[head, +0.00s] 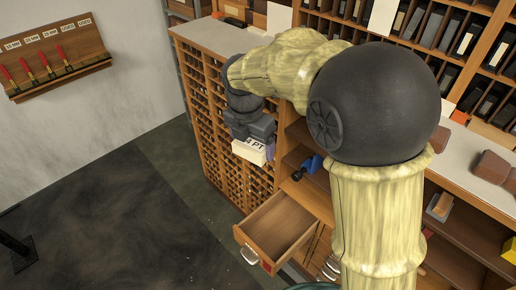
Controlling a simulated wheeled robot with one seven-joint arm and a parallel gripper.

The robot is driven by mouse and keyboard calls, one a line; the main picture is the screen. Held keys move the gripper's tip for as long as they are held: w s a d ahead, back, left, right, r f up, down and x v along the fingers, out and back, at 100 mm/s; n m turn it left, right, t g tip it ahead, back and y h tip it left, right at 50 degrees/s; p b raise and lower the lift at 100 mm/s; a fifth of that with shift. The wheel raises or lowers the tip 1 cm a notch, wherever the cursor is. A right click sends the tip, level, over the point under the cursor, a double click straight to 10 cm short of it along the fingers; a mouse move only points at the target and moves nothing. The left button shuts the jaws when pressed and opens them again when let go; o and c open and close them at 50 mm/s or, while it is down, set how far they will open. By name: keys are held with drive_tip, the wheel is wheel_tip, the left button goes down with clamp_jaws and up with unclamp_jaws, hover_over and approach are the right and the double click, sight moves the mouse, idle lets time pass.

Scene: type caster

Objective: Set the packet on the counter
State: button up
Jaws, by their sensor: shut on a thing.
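My gripper (262,140) is shut on a small pale packet (250,152) with a dark "PT" label on it. The packet hangs in the air in front of the wooden rack of small compartments, above and behind the open drawer. The counter (215,36) is the light grey top of the cabinets. A bare stretch of it shows at the upper left, behind my arm, and it goes on at the right. My arm hides the middle of the counter. The packet is below the level of the counter top and apart from it.
An open, empty-looking drawer (277,228) juts out below the packet. Brown blocks (493,167) lie on the counter at the right. A blue object (312,164) sits on a shelf under the counter. Shelves (440,30) full of dark blocks stand behind. Floor at the left is mostly clear.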

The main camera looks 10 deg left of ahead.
drive_tip(key=s+r+p, duration=0.2)
drive_tip(key=r+p, duration=0.1)
drive_tip(key=r, duration=0.4)
drive_tip(key=s+a+r+p, duration=0.1)
drive_tip(key=r+p, duration=0.3)
drive_tip(key=r, duration=0.4)
drive_tip(key=shift+s+r+n+p, duration=0.3)
drive_tip(key=shift+s+n, duration=0.1)
drive_tip(key=shift+s, duration=0.25)
